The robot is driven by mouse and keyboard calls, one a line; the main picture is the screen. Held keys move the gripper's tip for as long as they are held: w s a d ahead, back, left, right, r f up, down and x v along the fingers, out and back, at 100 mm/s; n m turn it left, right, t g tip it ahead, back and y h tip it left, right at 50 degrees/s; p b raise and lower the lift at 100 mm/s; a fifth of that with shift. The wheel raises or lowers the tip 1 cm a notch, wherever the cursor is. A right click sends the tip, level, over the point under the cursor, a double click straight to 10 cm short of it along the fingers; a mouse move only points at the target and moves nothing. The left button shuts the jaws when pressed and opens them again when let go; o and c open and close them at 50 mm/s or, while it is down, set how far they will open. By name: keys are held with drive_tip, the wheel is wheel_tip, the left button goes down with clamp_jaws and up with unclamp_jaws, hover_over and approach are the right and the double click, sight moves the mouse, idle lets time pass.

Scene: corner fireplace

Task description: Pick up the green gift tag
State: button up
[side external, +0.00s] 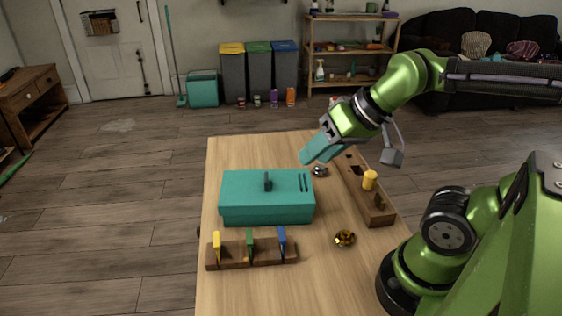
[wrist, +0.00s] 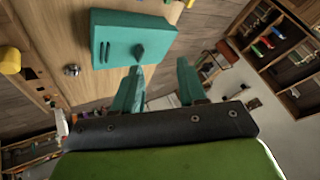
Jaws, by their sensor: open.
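The green gift tag (side external: 249,243) stands upright in a wooden rack (side external: 226,262) at the front left of the table, between a yellow tag (side external: 216,245) and a blue tag (side external: 282,242). My gripper (side external: 309,157) is above the far part of the table, behind and to the right of the teal box, well away from the tag. In the wrist view my gripper (wrist: 162,78) has its two teal fingers apart with nothing between them. I cannot make out the green tag in the wrist view.
A teal lidded box (side external: 267,205) stands between my gripper and the rack; it also shows in the wrist view (wrist: 120,40). A wooden board (side external: 379,217) with a yellow cylinder (side external: 370,180) lies to the right. A gold ornament (side external: 345,239) and a silver one (side external: 320,171) sit nearby.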

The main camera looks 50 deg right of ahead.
idle(0.4)
drive_tip(key=o, duration=0.7)
drive_tip(key=n+g+y, duration=0.1)
drive_tip(key=n+g, duration=0.3)
drive_tip(key=n, duration=0.9)
approach(251, 236)
drive_tip(key=x, duration=0.5)
drive_tip(key=shift+s+a+f, duration=0.1)
drive_tip(key=shift+a+f, duration=0.05)
drive_tip(key=shift+a, duration=0.2)
drive_tip(key=shift+w+d+x, duration=0.1)
drive_tip(key=shift+d+x, duration=0.05)
drive_tip(key=shift+x, duration=1.2)
drive_tip(key=shift+w+d+x, duration=0.15)
drive_tip(key=shift+x, duration=1.25)
